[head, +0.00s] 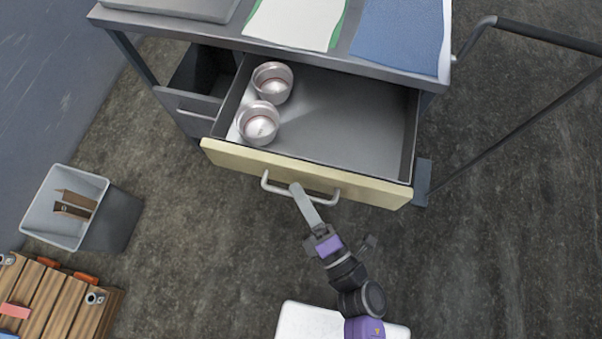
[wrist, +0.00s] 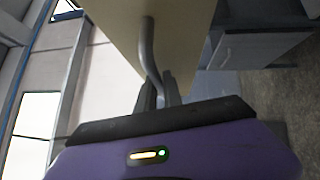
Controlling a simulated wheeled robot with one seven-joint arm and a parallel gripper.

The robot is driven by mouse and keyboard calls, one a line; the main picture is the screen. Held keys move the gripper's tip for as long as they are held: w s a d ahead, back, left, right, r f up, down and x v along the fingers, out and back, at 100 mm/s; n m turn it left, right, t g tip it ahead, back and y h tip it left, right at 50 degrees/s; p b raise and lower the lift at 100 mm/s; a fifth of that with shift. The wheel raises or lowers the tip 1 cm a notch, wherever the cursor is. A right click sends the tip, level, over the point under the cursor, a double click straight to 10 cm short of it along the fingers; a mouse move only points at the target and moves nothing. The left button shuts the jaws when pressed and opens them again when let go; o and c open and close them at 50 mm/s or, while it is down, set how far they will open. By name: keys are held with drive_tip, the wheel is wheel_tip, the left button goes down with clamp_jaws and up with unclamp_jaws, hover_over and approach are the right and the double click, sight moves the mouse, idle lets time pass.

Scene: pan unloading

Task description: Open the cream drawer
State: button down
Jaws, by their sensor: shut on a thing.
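The cream drawer (head: 225,157) stands pulled out of the grey cart in the head view, with its inside showing. Two round metal cups sit in its left part: one at the back (head: 272,82) and one nearer the front (head: 258,123). A curved grey bar handle (head: 268,182) is on the cream front. My gripper (head: 296,190) is shut on this handle near its middle. In the wrist view the handle (wrist: 148,45) runs down between my gripper's dark fingers (wrist: 158,95), against the cream drawer front (wrist: 185,30).
Cloths, one white (head: 295,22) and one blue (head: 400,35), lie on the cart top. A grey bin (head: 65,205) and a wooden crate (head: 45,300) stand at left. Floor to the right is clear.

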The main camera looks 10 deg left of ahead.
drive_tip(key=shift+f, duration=0.1)
drive_tip(key=c, duration=1.5)
unclamp_jaws()
drive_tip(key=b+v, duration=0.1)
drive_tip(key=v, duration=0.6)
drive_tip(key=shift+s+d, duration=0.25)
drive_tip(key=shift+s, duration=0.05)
